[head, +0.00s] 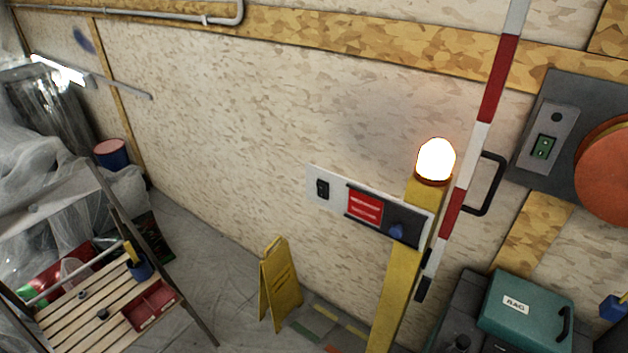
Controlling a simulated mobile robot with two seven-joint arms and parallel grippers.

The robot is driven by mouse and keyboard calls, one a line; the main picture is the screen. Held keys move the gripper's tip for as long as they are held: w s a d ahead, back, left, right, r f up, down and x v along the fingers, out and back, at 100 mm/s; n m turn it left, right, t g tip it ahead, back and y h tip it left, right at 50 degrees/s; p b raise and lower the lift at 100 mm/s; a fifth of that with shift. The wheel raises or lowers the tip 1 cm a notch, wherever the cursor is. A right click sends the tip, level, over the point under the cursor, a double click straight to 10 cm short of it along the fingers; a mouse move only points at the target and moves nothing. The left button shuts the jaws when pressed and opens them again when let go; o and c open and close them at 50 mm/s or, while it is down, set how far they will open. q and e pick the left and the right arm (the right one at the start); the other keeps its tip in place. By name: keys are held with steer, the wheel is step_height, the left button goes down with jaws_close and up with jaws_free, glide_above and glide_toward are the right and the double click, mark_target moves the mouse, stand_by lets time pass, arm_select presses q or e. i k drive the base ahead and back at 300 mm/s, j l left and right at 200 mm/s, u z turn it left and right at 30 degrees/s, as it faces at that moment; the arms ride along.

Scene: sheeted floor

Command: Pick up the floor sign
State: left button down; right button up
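The floor sign (281,284) is a yellow folding A-frame board. It stands upright on the sheeted floor near the foot of the wall, in the lower middle of the head view. Nothing touches it that I can see. Neither of my grippers shows in the head view.
A yellow post (397,290) with a lit lamp (435,160) and a red-and-white pole (498,80) stands right of the sign. A slatted wooden bench (88,314) with a red tray (150,305) stands left. A teal case (527,312) is lower right. Bare floor (215,262) lies between bench and sign.

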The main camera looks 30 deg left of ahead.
mark_target(280, 290)
steer(key=u, duration=1.15)
